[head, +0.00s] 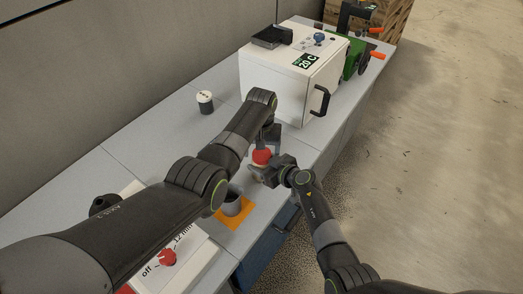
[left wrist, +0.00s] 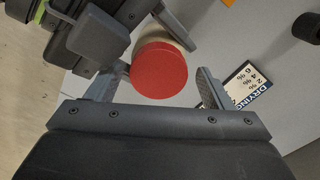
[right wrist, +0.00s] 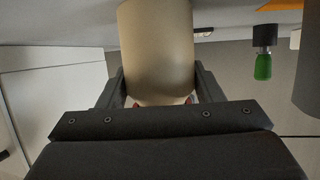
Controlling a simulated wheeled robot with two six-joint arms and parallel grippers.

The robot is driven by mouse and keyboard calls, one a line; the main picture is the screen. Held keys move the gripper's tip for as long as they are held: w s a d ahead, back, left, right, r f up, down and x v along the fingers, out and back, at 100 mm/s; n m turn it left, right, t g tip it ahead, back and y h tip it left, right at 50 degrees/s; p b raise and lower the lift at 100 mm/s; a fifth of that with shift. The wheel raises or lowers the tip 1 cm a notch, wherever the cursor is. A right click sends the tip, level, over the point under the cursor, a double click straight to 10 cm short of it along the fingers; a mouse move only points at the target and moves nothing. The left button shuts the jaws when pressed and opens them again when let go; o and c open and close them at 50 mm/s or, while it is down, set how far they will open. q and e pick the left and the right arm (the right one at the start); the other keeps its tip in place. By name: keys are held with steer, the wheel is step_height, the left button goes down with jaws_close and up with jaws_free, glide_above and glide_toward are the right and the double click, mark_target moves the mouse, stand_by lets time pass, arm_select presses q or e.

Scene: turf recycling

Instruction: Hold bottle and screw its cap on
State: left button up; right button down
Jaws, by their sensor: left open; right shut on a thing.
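The bottle is beige and fills the middle of the right wrist view (right wrist: 157,50). My right gripper (head: 262,172) is shut on it, one finger on each side. The red cap (head: 262,157) sits at the bottle's top end; in the left wrist view it is a round red disc (left wrist: 159,68) with a little of the beige bottle behind it. I cannot tell how tightly it is seated. My left gripper (head: 268,138) is over the cap, its fingers open on either side, with a visible gap on the right side in the left wrist view.
A grey cup (head: 232,204) stands on an orange mat (head: 248,213) nearby. A white box (head: 283,85) with a black handle stands behind the grippers. A panel with a red knob (head: 167,258) lies in front.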

arm_select(q)
steer(key=shift+r, duration=2.25)
steer(key=shift+c, duration=0.9)
steer(key=shift+r+n, duration=1.5)
steer(key=shift+r, duration=0.25)
steer(key=shift+f, duration=4.05)
